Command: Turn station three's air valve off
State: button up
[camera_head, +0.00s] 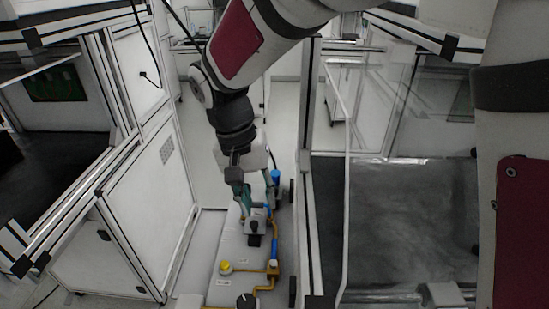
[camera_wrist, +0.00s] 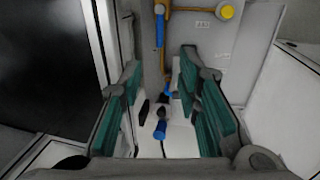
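My gripper (camera_head: 257,202) points down over the grey panel (camera_head: 228,250), its teal fingers close above the valve fittings. In the wrist view the fingers of my gripper (camera_wrist: 162,78) are wide apart. A blue handle (camera_wrist: 160,128) and a black knob (camera_wrist: 162,110) show between them, with no visible grip. A blue handle (camera_head: 275,176) also shows beside the fingers in the head view. Another blue handle (camera_head: 274,249) is on the yellow-brown pipe (camera_head: 245,270) nearer me; it also shows in the wrist view (camera_wrist: 160,28). Labels are too small to read, so I cannot tell which valve is station three's.
A yellow button (camera_head: 226,267) and a black knob (camera_head: 247,300) are on the panel's near part. A white cabinet (camera_head: 150,205) stands to the left. A metal frame post (camera_head: 308,150) and a dark table (camera_head: 410,220) stand to the right. Pale floor (camera_head: 210,165) is open beyond.

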aim_at(273, 245)
jog(key=d+f+b, duration=0.1)
jog(key=f, duration=0.3)
jog(key=d+f, duration=0.1)
jog(key=f, duration=0.4)
jog(key=f+b, duration=0.1)
jog(key=f, duration=0.3)
jog(key=shift+d+f+b, duration=0.25)
jog(key=shift+d+b, duration=0.05)
jog(key=shift+d, duration=0.1)
grip_shut()
